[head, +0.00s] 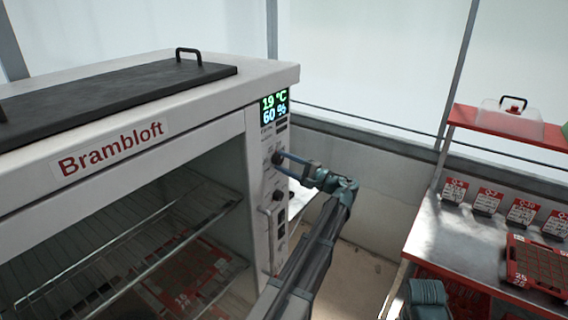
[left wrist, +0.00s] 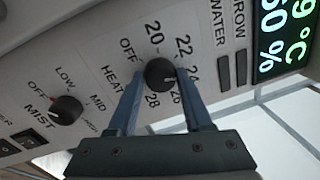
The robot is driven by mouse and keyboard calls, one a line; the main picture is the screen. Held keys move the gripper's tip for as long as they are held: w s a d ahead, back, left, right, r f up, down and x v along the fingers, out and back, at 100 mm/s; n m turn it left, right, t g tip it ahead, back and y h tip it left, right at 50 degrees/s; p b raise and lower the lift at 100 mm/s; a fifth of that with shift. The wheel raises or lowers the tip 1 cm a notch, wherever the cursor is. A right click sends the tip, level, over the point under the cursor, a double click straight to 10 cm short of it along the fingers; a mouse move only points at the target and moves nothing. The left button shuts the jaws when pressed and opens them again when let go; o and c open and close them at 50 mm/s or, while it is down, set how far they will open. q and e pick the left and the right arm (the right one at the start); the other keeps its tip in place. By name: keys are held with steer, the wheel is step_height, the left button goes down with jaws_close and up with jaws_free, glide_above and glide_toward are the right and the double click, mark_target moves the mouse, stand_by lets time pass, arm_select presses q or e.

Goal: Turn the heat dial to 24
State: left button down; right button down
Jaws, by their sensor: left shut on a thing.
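The heat dial (left wrist: 159,73) is a round black knob on the white control panel, with OFF, 20, 22, 24, 26 and 28 printed around it. My left gripper (head: 283,158) is shut on this dial, with one blue finger on each side of it in the left wrist view. In the head view the dial (head: 275,157) sits below the display (head: 274,106), which reads 19 °C and 60 %. My right gripper's fingers are not seen.
The mist dial (left wrist: 66,110) is beside the heat dial, lower on the panel. A vertical door handle (head: 266,235) stands near the panel. A bench (head: 455,246) with a red tray (head: 531,284) and several labelled cards is at the right.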

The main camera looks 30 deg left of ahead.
arm_select(q)
steer(key=shift+m, duration=1.1)
steer(key=shift+c, duration=1.6)
jaws_free()
steer(key=s+d+f+b, duration=0.1)
steer(key=d, duration=1.2)
steer(key=shift+s+d+f, duration=0.15)
steer(key=shift+d, duration=0.2)
